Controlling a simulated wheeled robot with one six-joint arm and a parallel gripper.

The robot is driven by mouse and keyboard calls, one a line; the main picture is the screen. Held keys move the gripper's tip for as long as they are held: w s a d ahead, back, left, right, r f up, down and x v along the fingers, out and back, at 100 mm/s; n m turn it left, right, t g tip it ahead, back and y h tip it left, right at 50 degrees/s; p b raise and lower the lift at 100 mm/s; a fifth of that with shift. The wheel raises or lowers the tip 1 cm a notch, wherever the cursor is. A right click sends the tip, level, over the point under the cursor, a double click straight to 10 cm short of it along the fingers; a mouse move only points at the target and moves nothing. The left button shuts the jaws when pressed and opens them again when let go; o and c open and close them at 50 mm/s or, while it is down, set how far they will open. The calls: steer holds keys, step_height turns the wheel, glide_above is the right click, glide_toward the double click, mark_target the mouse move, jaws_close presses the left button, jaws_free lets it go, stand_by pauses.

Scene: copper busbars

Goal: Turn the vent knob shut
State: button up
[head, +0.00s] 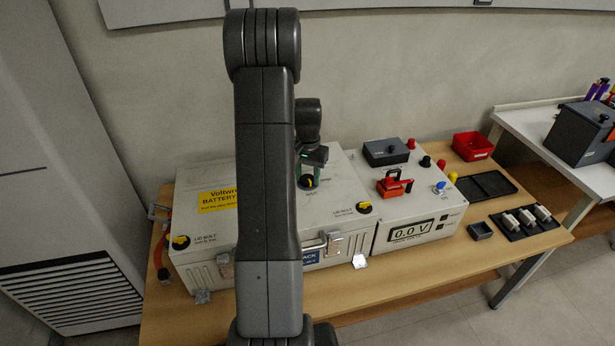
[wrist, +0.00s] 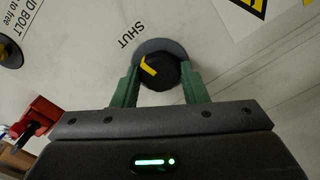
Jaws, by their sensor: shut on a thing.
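The vent knob is a round black knob (wrist: 163,76) with a yellow pointer mark, on a dark round base on the white box lid. In the wrist view its yellow mark lies on the upper left side, towards the printed word SHUT. My gripper (wrist: 160,70) has its green fingers on either side of the knob and is shut on it. In the head view the knob (head: 307,184) shows just below my gripper (head: 312,163), beside my arm, which hides part of the lid.
The white battery box (head: 335,215) has yellow-marked lid bolts (head: 364,207) at its front corners. To the right are a panel with a red switch (head: 393,184), a 0.0 V display (head: 410,230), a red bin (head: 472,146) and a black tray (head: 487,185).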

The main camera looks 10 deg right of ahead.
mark_target(307, 177)
steer(key=shift+m, duration=1)
steer(key=o, duration=1)
steer(key=shift+c, duration=0.2)
step_height(307, 177, up, 14)
steer(key=shift+b, duration=0.3)
steer(key=shift+f, duration=0.1)
step_height(307, 177, down, 14)
steer(key=shift+r, duration=0.1)
